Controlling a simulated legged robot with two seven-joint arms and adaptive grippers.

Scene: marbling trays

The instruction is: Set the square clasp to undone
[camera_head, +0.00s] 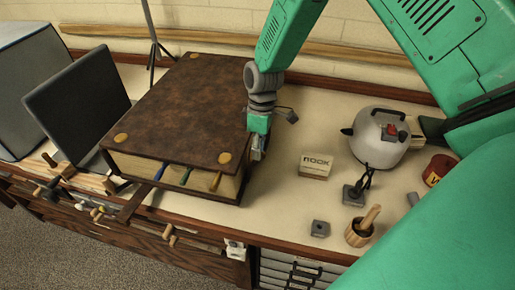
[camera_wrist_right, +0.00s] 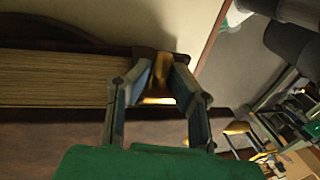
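A big brown leather-covered book (camera_head: 180,105) lies on the bench, with round brass studs at its corners. Its page edges (camera_wrist_right: 55,78) show in the wrist view. My right gripper (camera_head: 259,150) points down beside the right side of the book, close to its near right corner. In the wrist view its two fingertips (camera_wrist_right: 164,68) stand on either side of a brass-brown piece (camera_wrist_right: 161,78) at the end of the pages. I cannot tell whether they touch it, nor make out a square clasp by its shape. My left gripper is not in view.
Right of the book are a small box (camera_head: 316,166), a white kettle-like pot (camera_head: 381,140), a mortar with pestle (camera_head: 359,234) and a red tin (camera_head: 437,170). A dark panel (camera_head: 78,100) stands at the left. Tools hang along the bench front. Bench between book and box is clear.

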